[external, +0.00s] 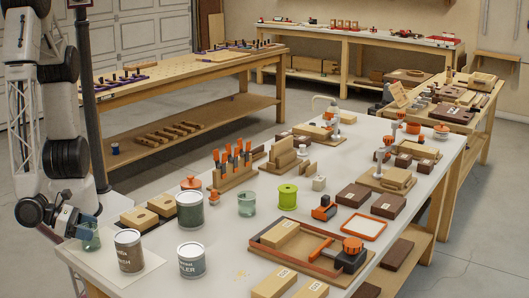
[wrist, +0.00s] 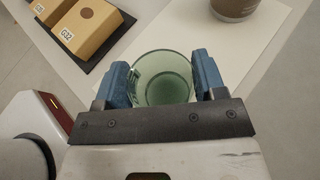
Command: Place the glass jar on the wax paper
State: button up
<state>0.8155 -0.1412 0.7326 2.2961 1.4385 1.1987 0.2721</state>
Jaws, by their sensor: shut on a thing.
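My gripper (external: 85,226) is shut on a green glass jar (external: 91,241) at the near left end of the bench. In the wrist view the jar (wrist: 162,80) sits between the two blue fingers, its round mouth facing the camera, and looks empty. The wax paper (external: 145,268) is a pale sheet at the bench's left end; it also shows in the wrist view (wrist: 204,36). The jar overlaps the paper's edge in the wrist view; whether it touches anything below is unclear. A second green glass jar (external: 247,205) stands mid-bench.
A brown-labelled can (external: 129,251) stands on the wax paper, also seen in the wrist view (wrist: 235,8). Wooden blocks (external: 139,217) lie behind it. Two more cans (external: 191,260) (external: 190,211) stand to the right. Bare bench (external: 232,243) shows beyond them.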

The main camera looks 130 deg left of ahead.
jog(key=shift+f, duration=0.1)
jog(key=o, duration=1)
jog(key=v, duration=1.2)
dwell(0.5)
dwell(0.9)
